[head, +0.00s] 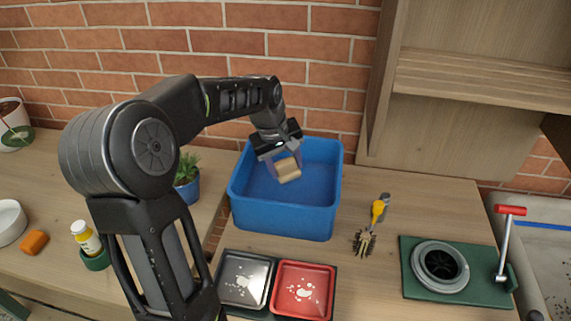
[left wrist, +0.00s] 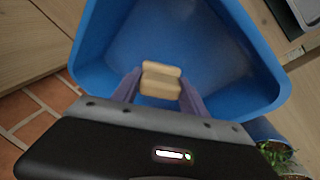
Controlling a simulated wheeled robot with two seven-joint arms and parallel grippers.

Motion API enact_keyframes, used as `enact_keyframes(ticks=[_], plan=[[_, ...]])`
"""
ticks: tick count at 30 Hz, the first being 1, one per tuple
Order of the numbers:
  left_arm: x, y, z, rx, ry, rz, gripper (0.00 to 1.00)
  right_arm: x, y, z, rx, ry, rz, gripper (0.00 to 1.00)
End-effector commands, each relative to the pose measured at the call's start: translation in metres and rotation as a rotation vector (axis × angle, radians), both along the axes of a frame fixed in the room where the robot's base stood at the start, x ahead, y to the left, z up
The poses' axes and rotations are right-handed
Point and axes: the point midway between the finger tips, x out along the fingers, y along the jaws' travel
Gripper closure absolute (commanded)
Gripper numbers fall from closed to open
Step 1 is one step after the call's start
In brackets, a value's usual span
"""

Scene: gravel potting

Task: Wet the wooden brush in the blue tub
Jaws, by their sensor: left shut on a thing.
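The blue tub (head: 282,222) stands at the back of the table against the brick wall. It fills much of the left wrist view (left wrist: 95,45). My left gripper (head: 282,160) reaches into the tub's opening from above and is shut on the wooden brush (head: 289,170). In the left wrist view the pale wooden brush (left wrist: 160,80) sits between the purple fingers, over the tub's inside. The brush's bristles are hidden, and I cannot tell whether it touches the tub's floor. My right gripper is not in view.
A black tray (head: 244,279) and a red tray (head: 303,290) with white bits lie in front of the tub. A potted plant (head: 187,178) stands left of it. A yellow-handled tool (head: 378,212) and a green board (head: 411,285) with a round fitting lie to the right.

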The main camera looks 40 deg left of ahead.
Motion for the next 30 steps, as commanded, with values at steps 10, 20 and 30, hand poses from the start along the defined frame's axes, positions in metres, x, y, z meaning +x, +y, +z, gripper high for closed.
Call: enact_keyframes(ticks=[10,20,30], plan=[[0.0,0.0,0.004,0.001,-0.001,0.0,0.82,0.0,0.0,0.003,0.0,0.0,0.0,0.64],[0.0,0.0,0.032,0.0,0.0,0.001,0.82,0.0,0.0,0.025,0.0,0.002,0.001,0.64],[0.0,0.0,0.062,0.0,-0.001,0.0,0.82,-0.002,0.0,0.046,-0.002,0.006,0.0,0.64]])
